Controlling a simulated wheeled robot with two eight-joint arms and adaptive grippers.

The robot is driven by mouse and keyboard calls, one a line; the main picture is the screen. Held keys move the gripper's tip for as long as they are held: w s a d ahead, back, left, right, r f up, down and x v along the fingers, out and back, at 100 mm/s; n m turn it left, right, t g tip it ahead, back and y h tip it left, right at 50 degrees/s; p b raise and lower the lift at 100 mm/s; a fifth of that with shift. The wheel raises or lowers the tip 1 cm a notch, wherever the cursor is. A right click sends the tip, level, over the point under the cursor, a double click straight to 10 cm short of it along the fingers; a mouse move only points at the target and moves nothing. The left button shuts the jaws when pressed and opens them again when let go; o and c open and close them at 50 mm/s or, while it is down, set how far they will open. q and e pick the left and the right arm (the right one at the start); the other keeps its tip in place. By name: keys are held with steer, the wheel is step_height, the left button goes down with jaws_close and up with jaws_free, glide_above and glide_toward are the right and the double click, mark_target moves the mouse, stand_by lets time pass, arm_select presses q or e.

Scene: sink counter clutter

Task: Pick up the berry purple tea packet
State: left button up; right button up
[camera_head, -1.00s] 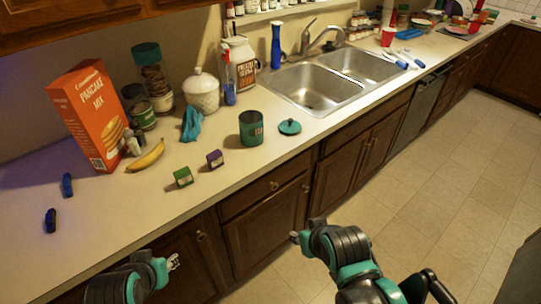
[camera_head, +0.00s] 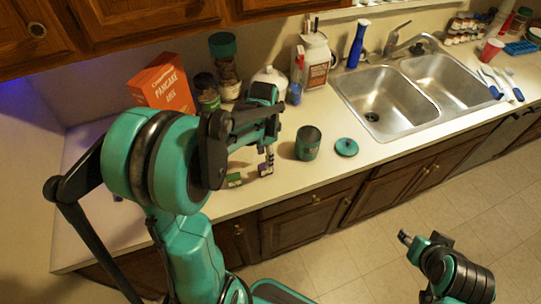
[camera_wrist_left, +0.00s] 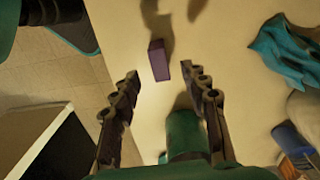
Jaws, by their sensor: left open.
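The berry purple tea packet (camera_head: 264,171) stands on the counter, partly hidden by my left gripper in the head view. In the left wrist view the purple packet (camera_wrist_left: 159,60) lies ahead of the fingertips, roughly in line with the gap between them. My left gripper (camera_head: 268,155) reaches down over the counter at the packet. The left wrist view shows its fingers (camera_wrist_left: 161,85) spread wide with nothing between the tips. My right gripper (camera_head: 406,238) is low over the floor in front of the cabinets; its jaws are too small to read.
A green tea packet (camera_head: 234,180) is just left of the purple one. A green canister (camera_head: 307,144) and its lid (camera_head: 346,147) stand to the right. A teal cloth (camera_wrist_left: 285,50) lies near. The pancake mix box (camera_head: 165,84) is behind; the sink (camera_head: 385,100) is farther right.

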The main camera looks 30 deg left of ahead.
arm_select(q)
step_height(320, 180, down, 8)
steer(key=b, duration=0.2)
steer(key=shift+r+b, duration=0.15)
steer(key=shift+b, duration=0.15)
jaws_close()
